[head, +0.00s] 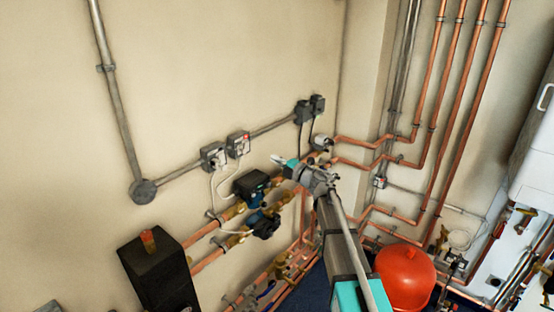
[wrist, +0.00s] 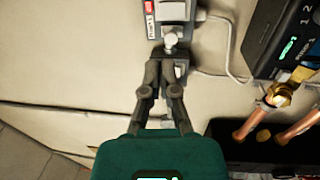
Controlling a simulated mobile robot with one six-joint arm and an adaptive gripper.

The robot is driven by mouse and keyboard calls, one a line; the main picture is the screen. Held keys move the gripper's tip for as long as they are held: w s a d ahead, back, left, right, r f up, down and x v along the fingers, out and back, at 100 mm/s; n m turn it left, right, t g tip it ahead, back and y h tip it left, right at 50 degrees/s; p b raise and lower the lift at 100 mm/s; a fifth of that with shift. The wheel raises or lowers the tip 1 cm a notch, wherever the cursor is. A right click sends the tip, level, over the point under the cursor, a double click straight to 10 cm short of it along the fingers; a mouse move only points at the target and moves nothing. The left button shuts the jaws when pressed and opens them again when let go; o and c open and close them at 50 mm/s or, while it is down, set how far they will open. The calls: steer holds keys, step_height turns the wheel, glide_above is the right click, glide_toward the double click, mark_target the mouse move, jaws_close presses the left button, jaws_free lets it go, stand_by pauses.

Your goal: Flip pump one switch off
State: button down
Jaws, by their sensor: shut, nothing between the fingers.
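Two grey switch boxes are mounted on the wall in the head view, a left one (head: 213,157) and a right one (head: 238,144) with a red mark. I cannot read which is pump one. My gripper (head: 275,158) is to the right of both boxes in that view, pointing at the wall. In the wrist view, my gripper (wrist: 167,56) is shut and empty, its tips just below a pale round knob (wrist: 171,40) on a grey switch box (wrist: 174,12).
Dark pumps (head: 251,184) on copper pipes sit below the boxes; one dark pump housing (wrist: 285,40) is at the right in the wrist view. A white cable (wrist: 228,50) hangs near the box. A red vessel (head: 404,277) stands lower right.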

mark_target(244, 141)
steer(key=p+x, duration=0.1)
steer(key=x, duration=1.1)
steer(key=shift+w+a, duration=0.1)
steer(key=shift+a, duration=0.05)
steer(key=shift+w+a+r+p, duration=0.2)
steer(key=shift+w+a+p, duration=0.05)
steer(key=shift+a+p, duration=0.1)
steer(key=shift+d, duration=0.1)
steer(key=shift+s, duration=0.15)
